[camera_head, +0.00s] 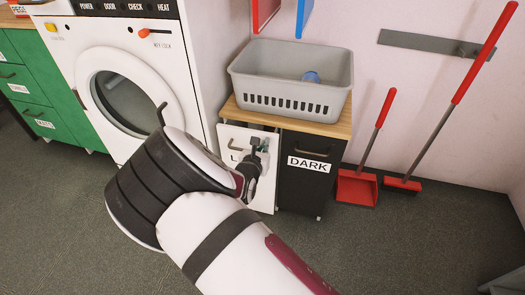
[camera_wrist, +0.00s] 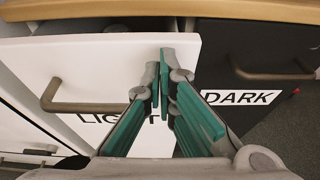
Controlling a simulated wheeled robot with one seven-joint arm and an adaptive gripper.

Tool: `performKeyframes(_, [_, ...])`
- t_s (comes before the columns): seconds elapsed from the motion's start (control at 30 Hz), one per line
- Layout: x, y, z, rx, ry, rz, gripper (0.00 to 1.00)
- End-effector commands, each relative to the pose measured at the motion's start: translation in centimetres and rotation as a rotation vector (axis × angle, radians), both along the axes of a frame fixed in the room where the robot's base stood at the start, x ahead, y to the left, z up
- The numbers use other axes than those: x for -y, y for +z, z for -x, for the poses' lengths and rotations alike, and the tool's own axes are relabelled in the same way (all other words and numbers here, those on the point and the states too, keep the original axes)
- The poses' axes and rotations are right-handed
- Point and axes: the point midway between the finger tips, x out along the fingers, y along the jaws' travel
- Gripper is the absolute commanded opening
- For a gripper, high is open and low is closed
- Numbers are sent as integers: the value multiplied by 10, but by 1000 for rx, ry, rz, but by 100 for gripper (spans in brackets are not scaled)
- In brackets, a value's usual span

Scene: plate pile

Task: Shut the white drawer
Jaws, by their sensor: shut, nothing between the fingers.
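The white drawer (camera_head: 231,137) is labelled LIGHT and sits at the left of the small cabinet under the wooden top. In the wrist view the white drawer front (camera_wrist: 105,55) stands out from the cabinet, with a dark gap between its upper edge and the wooden top. Its bar handle (camera_wrist: 85,106) is left of my gripper (camera_wrist: 163,72). My gripper is shut and empty, with its fingertips in front of the right half of the drawer front. I cannot tell whether they touch it. In the head view my gripper (camera_head: 257,158) and arm hide part of the drawer.
The black DARK drawer (camera_head: 307,178) is directly to the right. A grey basket (camera_head: 291,85) stands on the wooden top (camera_head: 338,127). A white washing machine (camera_head: 181,75) is at the left. A red dustpan (camera_head: 357,188) and brush (camera_head: 403,184) are at the right.

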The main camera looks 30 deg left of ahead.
Motion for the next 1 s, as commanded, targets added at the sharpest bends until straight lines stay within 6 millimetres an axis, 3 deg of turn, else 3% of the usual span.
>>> performKeyframes(0.27, [0,0,-2,0,-1,-1,0])
performKeyframes(0.63, [-11,0,-49,0,-2,-2,0])
performKeyframes(1.0, [-13,2,-54,3,1,-1,0])
